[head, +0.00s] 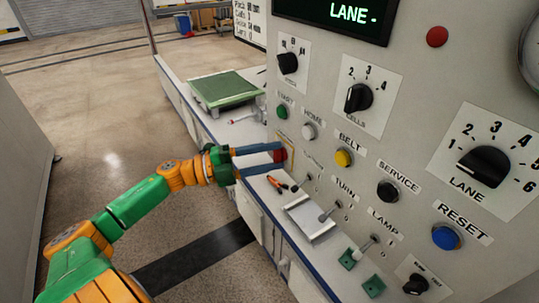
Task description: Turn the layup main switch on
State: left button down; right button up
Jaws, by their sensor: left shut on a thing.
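My left gripper (282,158) reaches in from the left to the lower left of the grey control panel (420,80). Its two blue fingers are shut on a red switch knob (281,155). The knob sits on a yellow-edged plate (287,138) below the green START button. The fingers cover part of the knob and plate, so I cannot read its label or position. My right gripper is not in view.
The panel also has a LANE dial (484,166), a yellow BELT button (344,158), a blue RESET button (445,237) and toggle levers. A bench (200,118) below holds a green mat (222,88), orange-handled pliers (276,184) and a white tray (308,218). The floor at left is open.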

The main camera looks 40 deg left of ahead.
pick_arm(q)
jog(key=shift+m+g+p, duration=0.3)
jog(key=shift+m+g, duration=0.1)
jog(key=shift+m, duration=0.8)
jog(key=shift+c, duration=1.8)
grip_release()
jog(key=shift+a, duration=0.1)
jog(key=v, duration=0.7)
jog(key=shift+r, duration=0.15)
